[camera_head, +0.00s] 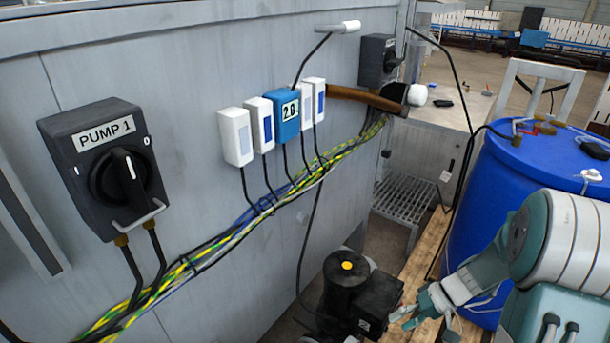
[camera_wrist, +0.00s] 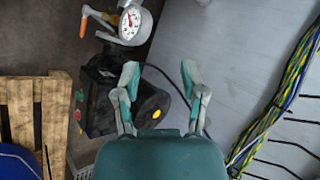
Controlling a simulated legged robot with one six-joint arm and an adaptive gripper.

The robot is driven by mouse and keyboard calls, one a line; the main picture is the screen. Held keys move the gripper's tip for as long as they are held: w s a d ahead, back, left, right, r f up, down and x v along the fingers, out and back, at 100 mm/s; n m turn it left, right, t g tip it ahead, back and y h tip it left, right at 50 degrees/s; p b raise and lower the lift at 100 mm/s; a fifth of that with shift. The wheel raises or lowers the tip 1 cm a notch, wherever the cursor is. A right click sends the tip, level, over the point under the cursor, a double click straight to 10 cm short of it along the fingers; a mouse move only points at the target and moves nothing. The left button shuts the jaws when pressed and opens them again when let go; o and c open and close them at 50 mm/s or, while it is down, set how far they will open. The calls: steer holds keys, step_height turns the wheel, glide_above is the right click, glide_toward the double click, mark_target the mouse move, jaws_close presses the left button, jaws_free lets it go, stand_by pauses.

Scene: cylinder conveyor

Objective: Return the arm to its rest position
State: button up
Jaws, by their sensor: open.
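My arm is teal and white and comes in at the lower right of the head view. My gripper (camera_head: 408,316) hangs low there, near the black pump with a yellow cap (camera_head: 346,285). In the wrist view my gripper (camera_wrist: 160,78) has its two teal fingertips spread well apart, with nothing between them. The pump's yellow cap (camera_wrist: 156,114) shows behind the fingers. I cannot tell how far apart the gripper and pump are.
A grey cabinet wall (camera_head: 200,70) fills the left, with a PUMP 1 switch (camera_head: 105,170), several small boxes and a cable bundle (camera_head: 225,245). A blue barrel (camera_head: 495,170) stands beside my arm. A gauge (camera_wrist: 130,22) lies above the pump in the wrist view.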

steer(key=s+a+r+t+h, duration=0.3)
steer(key=s+r, duration=0.4)
steer(key=r, duration=0.4)
steer(key=s+a+r+t+h, duration=0.3)
steer(key=s+r+h, duration=0.2)
steer(key=r, duration=0.6)
steer(key=shift+s+a+r+n+h, duration=0.2)
steer(key=shift+s+a+n+h, duration=0.15)
steer(key=shift+s, duration=0.9)
